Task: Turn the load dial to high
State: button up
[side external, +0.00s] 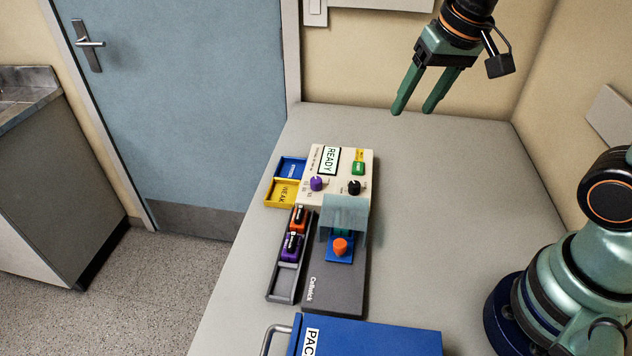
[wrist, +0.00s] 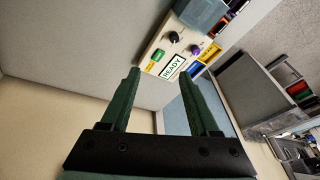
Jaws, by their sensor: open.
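The pump (side external: 333,296) lies on the grey table, with a cream panel and a "READY" display (side external: 330,160). Two dials sit on the panel: a purple one (side external: 317,184) and a black one (side external: 354,187). Their printed labels are too small to read, so I cannot tell which is the load dial. In the wrist view the black dial (wrist: 174,37) and the purple dial (wrist: 196,49) lie beyond my fingertips. My gripper (side external: 412,108) is open and empty, high above the table behind and right of the panel. It also shows in the wrist view (wrist: 165,78).
A green button (side external: 358,168) is near the black dial. Blue and yellow trays (side external: 283,192) and a rack with orange and purple pieces (side external: 284,281) lie left. A blue case (side external: 372,338) is in front.

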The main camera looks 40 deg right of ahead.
aim_at(355, 184)
jog(key=w+a+f+m+g, duration=0.4)
jog(key=w+f+m, duration=0.3)
jog(key=w+f, duration=0.1)
notch_tip(355, 184, down, 12)
jog(key=shift+s+a+f, duration=0.1)
jog(key=shift+a, duration=0.05)
dwell(0.4)
grip_shut()
